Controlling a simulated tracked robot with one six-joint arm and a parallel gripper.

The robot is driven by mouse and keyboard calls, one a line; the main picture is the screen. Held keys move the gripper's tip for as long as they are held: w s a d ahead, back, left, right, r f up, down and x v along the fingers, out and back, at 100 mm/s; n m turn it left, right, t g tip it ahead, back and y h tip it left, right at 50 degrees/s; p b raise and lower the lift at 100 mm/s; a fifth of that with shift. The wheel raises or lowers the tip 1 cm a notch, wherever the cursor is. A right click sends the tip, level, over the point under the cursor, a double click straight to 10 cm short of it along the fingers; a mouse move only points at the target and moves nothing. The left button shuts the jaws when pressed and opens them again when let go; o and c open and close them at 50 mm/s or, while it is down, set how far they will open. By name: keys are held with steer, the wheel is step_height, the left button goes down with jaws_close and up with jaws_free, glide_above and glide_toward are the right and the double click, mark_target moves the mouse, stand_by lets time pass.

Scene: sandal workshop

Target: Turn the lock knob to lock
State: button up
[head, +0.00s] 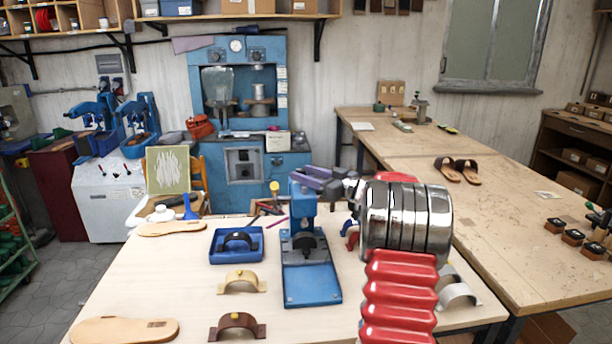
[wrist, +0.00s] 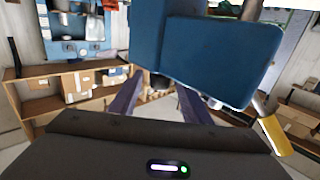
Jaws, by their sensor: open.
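A blue bench press (head: 312,288) stands on the light table, with an upright column (head: 303,214) and a dark curved piece under its head. My gripper (head: 312,179) has purple fingers and is at the top of the column, open. In the wrist view my gripper (wrist: 160,103) has its fingers spread apart, with the large blue press head (wrist: 215,58) above and between them. A small dark round part (wrist: 158,82) shows at the head's lower left edge, between the fingers. I cannot tell whether it is the lock knob; no knob is clear in the head view.
A blue tray (head: 219,257) with a dark strap sits left of the press. A tan strap (head: 241,282), a brown strap (head: 237,322) and sandal soles (head: 125,330) lie on the table. My arm hides the table's right side. A second table (head: 505,215) holds sandals (head: 448,168).

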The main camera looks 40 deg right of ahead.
steer(key=shift+c, duration=0.4)
steer(key=c, duration=1)
steer(key=shift+o, duration=0.2)
steer(key=shift+h, duration=0.3)
steer(key=shift+w+a+r+m+h, duration=0.1)
steer(key=shift+a+m+h, duration=0.05)
steer(key=shift+m+h, duration=0.5)
steer(key=shift+a+m+h, duration=0.1)
steer(key=shift+m+h, duration=0.35)
steer(key=shift+h, duration=0.3)
steer(key=shift+m+h, duration=0.4)
steer(key=shift+h, duration=0.2)
